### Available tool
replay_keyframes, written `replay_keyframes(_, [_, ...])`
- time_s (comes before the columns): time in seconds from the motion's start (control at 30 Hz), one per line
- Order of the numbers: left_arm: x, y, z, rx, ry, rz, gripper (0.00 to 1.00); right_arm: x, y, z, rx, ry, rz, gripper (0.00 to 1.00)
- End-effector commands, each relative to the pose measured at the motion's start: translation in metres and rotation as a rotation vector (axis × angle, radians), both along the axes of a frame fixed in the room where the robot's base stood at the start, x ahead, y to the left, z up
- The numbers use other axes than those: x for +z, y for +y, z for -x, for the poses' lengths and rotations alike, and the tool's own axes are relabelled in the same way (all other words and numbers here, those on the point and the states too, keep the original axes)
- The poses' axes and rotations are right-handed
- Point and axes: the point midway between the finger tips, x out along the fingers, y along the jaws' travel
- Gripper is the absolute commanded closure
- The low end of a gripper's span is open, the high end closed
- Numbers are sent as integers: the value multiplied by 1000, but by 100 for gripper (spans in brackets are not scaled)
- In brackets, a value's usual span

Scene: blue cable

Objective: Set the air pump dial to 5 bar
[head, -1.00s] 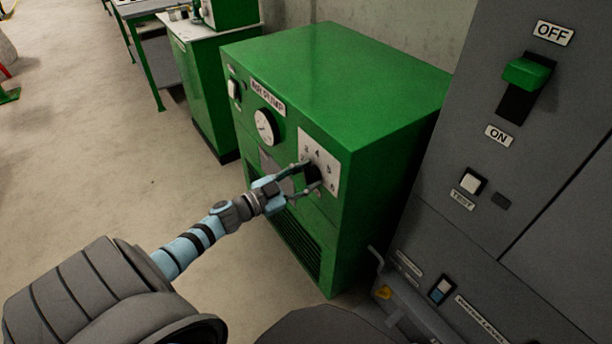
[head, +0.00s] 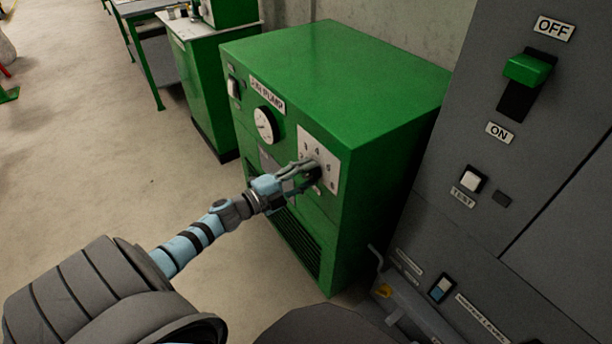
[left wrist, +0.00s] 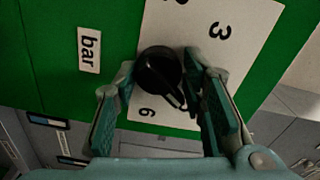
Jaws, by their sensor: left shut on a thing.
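The air pump (head: 330,75) is a green cabinet in the middle of the head view. Its white number plate (head: 330,165) carries the black dial (left wrist: 157,70), which shows large in the left wrist view. The dial's pointer, with a white mark, points to the lower right there, between the 3 and the 6; the numbers between them are hidden by a finger. My left gripper (head: 312,172) is at the plate, with its fingers shut on the dial from both sides. My right gripper is not in view.
A round pressure gauge (head: 265,124) and a white switch (head: 233,88) sit left on the pump's front. A grey cabinet (head: 560,190) with a green lever (head: 527,69) stands close on the right. Open floor (head: 110,170) lies to the left.

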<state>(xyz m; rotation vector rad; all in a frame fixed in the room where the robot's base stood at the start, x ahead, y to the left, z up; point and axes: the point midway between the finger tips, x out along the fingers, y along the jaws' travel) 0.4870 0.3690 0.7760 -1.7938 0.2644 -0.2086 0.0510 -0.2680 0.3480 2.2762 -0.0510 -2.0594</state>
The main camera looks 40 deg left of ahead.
Motion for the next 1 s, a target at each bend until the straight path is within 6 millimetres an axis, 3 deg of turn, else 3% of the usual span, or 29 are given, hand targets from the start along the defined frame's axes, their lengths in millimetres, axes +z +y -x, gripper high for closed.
replay_keyframes(0.4, [-1,0,0,1,-59,-200,93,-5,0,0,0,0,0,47])
replay_keyframes(0.97, [2,0,-1,1,-72,-229,93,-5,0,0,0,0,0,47])
replay_keyframes(1.0, [2,0,-1,1,-72,-229,59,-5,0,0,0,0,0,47])
